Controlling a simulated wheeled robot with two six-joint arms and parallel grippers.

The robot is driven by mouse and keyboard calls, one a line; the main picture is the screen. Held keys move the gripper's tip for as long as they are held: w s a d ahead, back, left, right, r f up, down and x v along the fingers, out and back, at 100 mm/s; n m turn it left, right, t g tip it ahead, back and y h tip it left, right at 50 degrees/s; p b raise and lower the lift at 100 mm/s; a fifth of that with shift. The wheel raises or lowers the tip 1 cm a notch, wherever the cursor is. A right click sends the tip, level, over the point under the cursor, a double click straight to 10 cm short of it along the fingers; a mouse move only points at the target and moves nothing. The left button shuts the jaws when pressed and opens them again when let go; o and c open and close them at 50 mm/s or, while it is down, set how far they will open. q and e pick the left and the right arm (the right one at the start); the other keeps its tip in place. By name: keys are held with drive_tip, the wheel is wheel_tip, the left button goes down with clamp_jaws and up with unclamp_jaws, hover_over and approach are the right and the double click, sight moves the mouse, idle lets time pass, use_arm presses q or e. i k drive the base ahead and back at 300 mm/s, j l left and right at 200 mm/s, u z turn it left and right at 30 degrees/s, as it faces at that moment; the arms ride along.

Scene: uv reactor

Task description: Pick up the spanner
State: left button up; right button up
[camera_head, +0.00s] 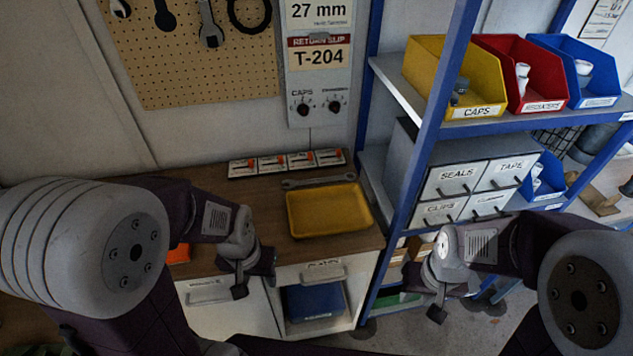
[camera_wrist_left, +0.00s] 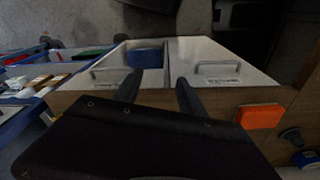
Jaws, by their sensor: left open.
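A grey spanner (camera_head: 318,181) lies flat on the wooden bench (camera_head: 262,212), just behind the yellow tray (camera_head: 328,210). My left gripper (camera_head: 252,280) is open and empty, in front of the bench and to the left of the tray, apart from the spanner. In the left wrist view its two fingers (camera_wrist_left: 157,88) stand apart over the drawer fronts, and no spanner shows there. My right gripper (camera_head: 428,295) looks open and empty, in front of the blue shelf, away from the bench.
A blue shelf post (camera_head: 421,140) stands right of the bench. Yellow (camera_head: 430,62), red (camera_head: 520,70) and blue bins stand on the shelf. Small drawers (camera_head: 457,173) sit below. A row of switches (camera_head: 287,163) lies behind the spanner. An orange item (camera_wrist_left: 260,116) lies on the bench's left.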

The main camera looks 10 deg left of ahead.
sight(293, 183)
drive_tip(key=i+j+z, duration=0.1)
drive_tip(key=j+z, duration=0.15)
drive_tip(key=z, duration=0.25)
drive_tip(key=j+z, duration=0.25)
drive_tip(key=z, duration=0.25)
drive_tip(key=j+z, duration=0.3)
drive_tip(key=z, duration=0.2)
